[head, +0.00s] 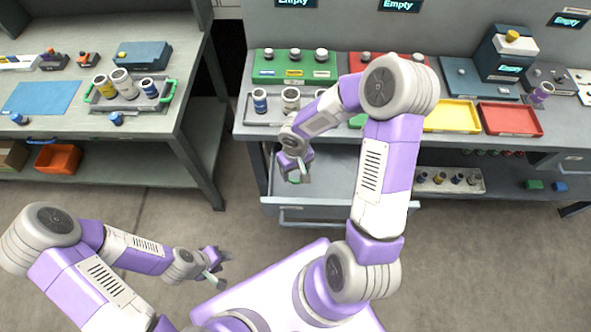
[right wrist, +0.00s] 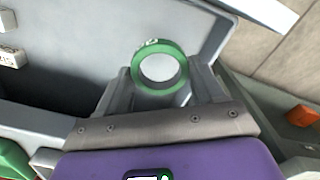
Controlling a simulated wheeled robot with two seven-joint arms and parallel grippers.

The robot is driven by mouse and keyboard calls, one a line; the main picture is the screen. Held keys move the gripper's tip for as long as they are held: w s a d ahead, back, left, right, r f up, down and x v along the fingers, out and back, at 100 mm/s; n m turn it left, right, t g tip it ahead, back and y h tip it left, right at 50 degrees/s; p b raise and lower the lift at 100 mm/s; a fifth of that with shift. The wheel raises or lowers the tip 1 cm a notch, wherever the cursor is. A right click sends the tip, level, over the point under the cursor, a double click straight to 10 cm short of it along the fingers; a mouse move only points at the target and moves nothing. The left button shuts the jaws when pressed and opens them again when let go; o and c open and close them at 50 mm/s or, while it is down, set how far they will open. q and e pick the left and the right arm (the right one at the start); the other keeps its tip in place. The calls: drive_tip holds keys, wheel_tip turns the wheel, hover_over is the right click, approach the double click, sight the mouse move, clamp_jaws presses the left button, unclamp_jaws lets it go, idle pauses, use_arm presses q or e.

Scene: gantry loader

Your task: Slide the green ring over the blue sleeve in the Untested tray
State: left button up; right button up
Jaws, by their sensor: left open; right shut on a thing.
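My right gripper (head: 296,174) is shut on the green ring (right wrist: 160,47), which is upright between the fingers in the right wrist view. In the head view this gripper hangs over the open drawer, in front of the right bench. A blue-banded sleeve (head: 260,101) stands in a grey tray (head: 250,116) on that bench, beside other pale sleeves. Another blue-banded sleeve (head: 149,88) stands in a green-handled tray (head: 119,103) on the left bench. I cannot read which tray is Untested. My left gripper (head: 222,268) is open and empty above the floor.
The open drawer (head: 336,196) juts out from the right bench. A green board (head: 264,72) with knobs, a yellow tray (head: 452,115) and a red tray (head: 509,119) sit on that bench. My right arm hides part of it. A blue mat (head: 42,97) lies on the left bench.

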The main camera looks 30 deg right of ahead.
drive_tip(key=shift+r, duration=0.15)
wheel_tip(320, 180, up, 4)
drive_tip(key=p, duration=0.3)
drive_tip(key=shift+r, duration=0.15)
idle(0.4)
